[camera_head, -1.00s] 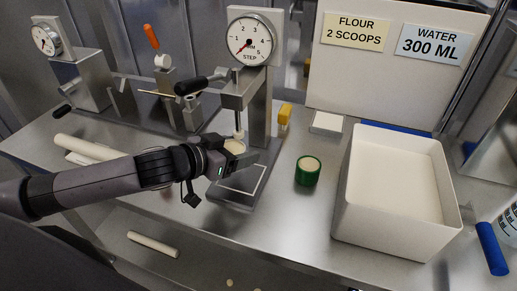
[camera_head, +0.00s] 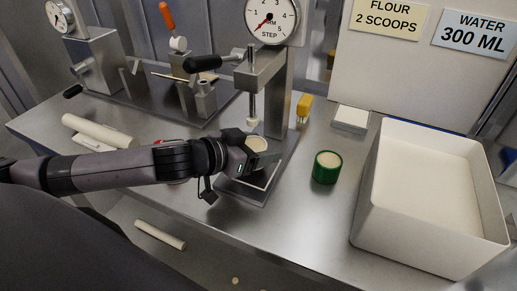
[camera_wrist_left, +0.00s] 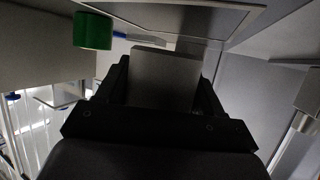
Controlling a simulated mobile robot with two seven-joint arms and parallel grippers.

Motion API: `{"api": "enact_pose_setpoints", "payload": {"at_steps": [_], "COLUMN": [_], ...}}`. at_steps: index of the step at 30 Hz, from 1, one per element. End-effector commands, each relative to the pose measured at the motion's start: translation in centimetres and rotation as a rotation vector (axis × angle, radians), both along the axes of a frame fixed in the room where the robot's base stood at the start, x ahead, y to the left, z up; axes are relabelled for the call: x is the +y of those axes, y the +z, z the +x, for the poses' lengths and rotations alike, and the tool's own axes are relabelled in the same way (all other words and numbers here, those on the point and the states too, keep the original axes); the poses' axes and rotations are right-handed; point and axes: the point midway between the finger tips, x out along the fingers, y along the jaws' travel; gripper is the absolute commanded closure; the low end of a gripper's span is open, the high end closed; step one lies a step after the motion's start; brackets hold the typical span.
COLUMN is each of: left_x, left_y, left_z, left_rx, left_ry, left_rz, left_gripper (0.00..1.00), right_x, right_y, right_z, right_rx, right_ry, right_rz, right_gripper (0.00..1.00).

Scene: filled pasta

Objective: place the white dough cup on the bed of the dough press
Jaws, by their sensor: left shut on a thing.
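The white dough cup (camera_head: 257,144) is held in my left gripper (camera_head: 252,153), which is shut on it. The cup is just below the plunger of the dough press (camera_head: 262,72), over the rear part of the press bed (camera_head: 242,190). I cannot tell whether its base touches the bed. The gripper hides part of the cup and bed. In the left wrist view a pale grey block-like shape (camera_wrist_left: 165,78), seemingly the cup, sits between the dark fingers. My right gripper is not in view.
A green cup (camera_head: 327,167) stands right of the press, with a large white flour bin (camera_head: 365,215) beyond it. A yellow-handled tool (camera_head: 304,105) is behind. Another metal device (camera_head: 95,62) and a white roll (camera_head: 95,130) are at left.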

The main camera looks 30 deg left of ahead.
Motion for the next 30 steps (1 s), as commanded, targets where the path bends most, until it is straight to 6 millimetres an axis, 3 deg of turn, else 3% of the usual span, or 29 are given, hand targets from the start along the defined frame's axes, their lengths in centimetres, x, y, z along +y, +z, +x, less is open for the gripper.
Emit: {"api": "enact_pose_setpoints", "payload": {"at_steps": [17, 18, 20, 30], "left_x": [0.0, 0.0, 0.0, 0.0], "left_y": [-1.1, -1.2, -1.2, -0.9], "left_z": [0.0, 0.0, 0.0, 0.0], "left_rx": [0.0, 0.0, 0.0, 0.0], "left_ry": [-0.001, -0.001, -0.001, 0.0], "left_rz": [-0.002, -0.001, -0.001, 0.0], "left_gripper": [0.68, 0.3, 0.11, 0.08], "right_x": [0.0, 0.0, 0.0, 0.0], "right_y": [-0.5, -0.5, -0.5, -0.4], "right_z": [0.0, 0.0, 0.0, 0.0], "right_rx": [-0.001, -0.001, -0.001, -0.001], "right_ry": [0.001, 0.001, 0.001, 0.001], "right_rz": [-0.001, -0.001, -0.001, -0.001], "right_gripper": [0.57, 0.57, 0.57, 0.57]}}
